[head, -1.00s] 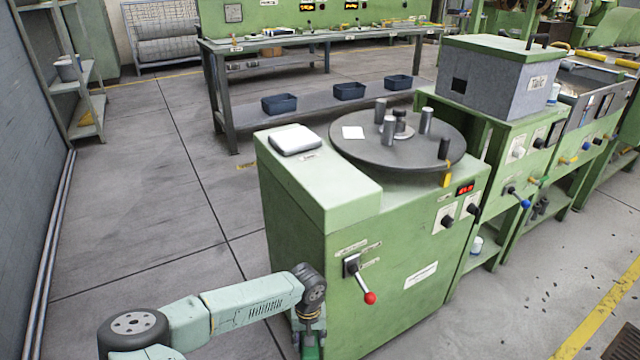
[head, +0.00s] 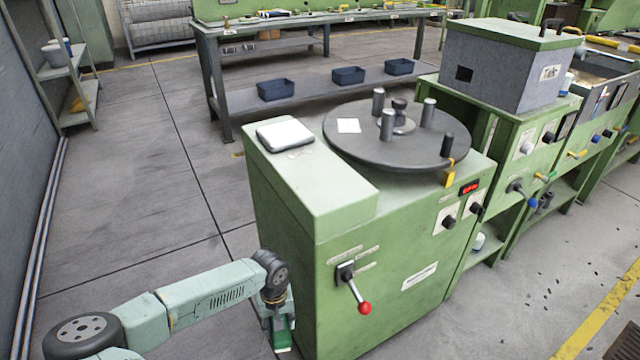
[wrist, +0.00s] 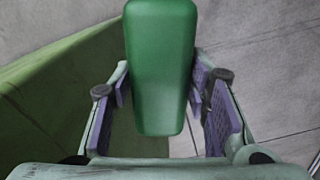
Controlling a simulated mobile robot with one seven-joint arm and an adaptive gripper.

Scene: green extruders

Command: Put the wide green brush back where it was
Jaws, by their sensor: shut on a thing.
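The green brush (wrist: 160,65) fills the upper middle of the wrist view. Its smooth green body, rounded at the near end, lies between the two purple-padded fingers of my gripper (wrist: 162,92). My gripper is shut on it. In the head view, part of the green brush (head: 281,338) shows below my wrist, low beside the left side of the green machine (head: 370,270). My gripper's fingers are hard to make out there.
The machine carries a round dark turntable (head: 385,155) with upright pegs and a white pad (head: 285,134). A long workbench (head: 300,30) with several blue bins below stands behind. A grey box (head: 505,65) sits on the neighbouring machine. The floor (head: 140,190) left of the machine is clear.

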